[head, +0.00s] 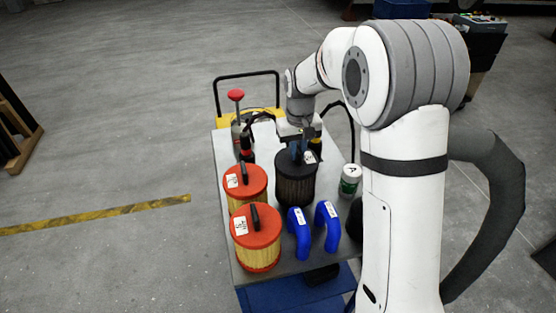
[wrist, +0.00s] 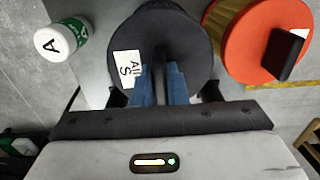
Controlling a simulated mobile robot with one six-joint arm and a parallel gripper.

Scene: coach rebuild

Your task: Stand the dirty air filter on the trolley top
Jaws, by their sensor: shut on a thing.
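The dirty air filter (head: 295,187) is a dark grey pleated cylinder with a black cap, upright at the middle of the trolley top (head: 328,178). I cannot tell whether its base touches the surface. My gripper (head: 299,153) comes down from above and is shut on the handle of its cap. In the wrist view the black cap (wrist: 185,40) with a white label fills the top middle, and the blue fingers of my gripper (wrist: 161,72) close around the handle. The fingers partly cover the label and handle.
Two orange-capped filters (head: 245,182) (head: 256,238) stand left of the dark one. A white and green can (head: 350,178) stands right. A red-knobbed tool (head: 236,96) is at the back left.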

